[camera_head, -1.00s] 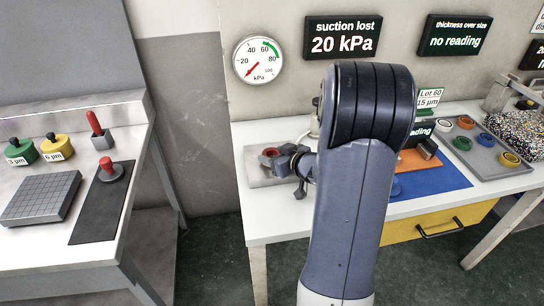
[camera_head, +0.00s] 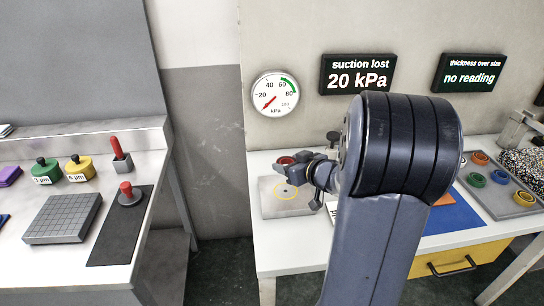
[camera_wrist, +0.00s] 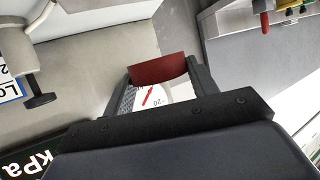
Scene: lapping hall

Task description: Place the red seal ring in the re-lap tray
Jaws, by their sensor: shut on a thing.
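The red seal ring (camera_head: 285,160) is between the fingers of my gripper (camera_head: 296,172), held above a grey metal plate (camera_head: 302,208) at the left end of the right-hand bench. In the wrist view the red ring (camera_wrist: 158,69) shows as a curved red wall between the two fingertips of my gripper (camera_wrist: 160,76). The bare plate shows a yellow circle with a small dark spot. I cannot make out which thing is the re-lap tray.
A grey tray (camera_head: 485,203) holds several coloured rings at the right. The left bench (camera_head: 62,258) carries a grooved grey block (camera_head: 63,218), a dark mat (camera_head: 110,249) with a red-knobbed piece (camera_head: 129,194), and green and yellow weights. A gap separates the benches. The display reads "suction lost 20 kPa" (camera_head: 358,74).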

